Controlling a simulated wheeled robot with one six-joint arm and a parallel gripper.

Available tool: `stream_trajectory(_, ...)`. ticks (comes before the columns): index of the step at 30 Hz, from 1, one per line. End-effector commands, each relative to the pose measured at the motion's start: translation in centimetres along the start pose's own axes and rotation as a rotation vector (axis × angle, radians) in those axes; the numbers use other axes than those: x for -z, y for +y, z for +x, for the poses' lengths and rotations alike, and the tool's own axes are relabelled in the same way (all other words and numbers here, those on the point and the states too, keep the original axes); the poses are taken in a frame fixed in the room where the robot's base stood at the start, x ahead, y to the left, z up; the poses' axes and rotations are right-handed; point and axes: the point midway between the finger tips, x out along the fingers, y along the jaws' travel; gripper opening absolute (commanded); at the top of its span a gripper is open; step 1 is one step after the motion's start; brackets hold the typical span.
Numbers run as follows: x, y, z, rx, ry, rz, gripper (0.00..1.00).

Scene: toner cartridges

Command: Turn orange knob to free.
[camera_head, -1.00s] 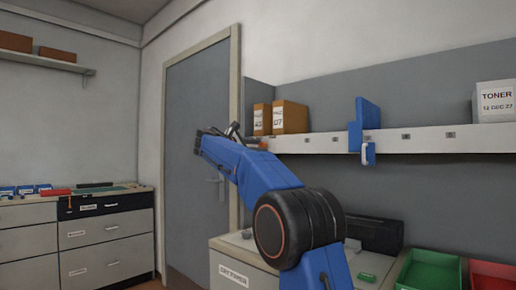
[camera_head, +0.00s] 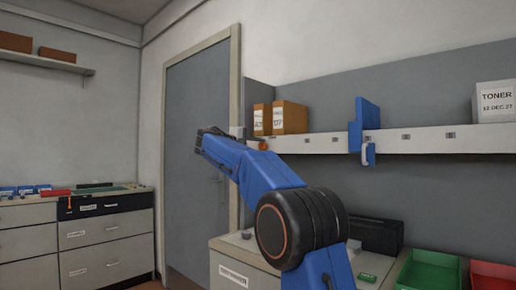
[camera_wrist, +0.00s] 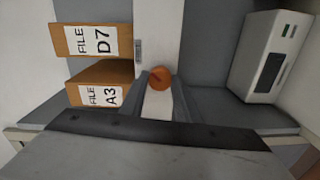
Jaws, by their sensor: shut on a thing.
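The orange knob (camera_wrist: 159,78) is a round disc with a dark diagonal mark on its face, in the middle of the wrist view. It sits on the pale front of the wall shelf. In the head view a small orange patch (camera_head: 262,145) shows at the shelf's left end, just past my blue arm. My gripper (camera_wrist: 158,88) is at the knob, its dark fingers on either side of it and shut on it. The finger contact is hard to see. In the head view my arm hides most of the gripper.
Two brown file boxes (camera_head: 289,117) stand on the shelf (camera_head: 400,141) close to the knob. A blue bracket (camera_head: 365,125) and a toner box (camera_head: 495,98) are further right. A white device (camera_wrist: 272,57) is across from the files in the wrist view. A grey door (camera_head: 190,150) is behind my arm.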

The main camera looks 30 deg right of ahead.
Motion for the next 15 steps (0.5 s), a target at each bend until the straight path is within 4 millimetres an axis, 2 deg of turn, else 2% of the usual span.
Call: stream_trajectory(15,-0.03,-0.24,0.02,0.004,-0.001,0.076,0.07)
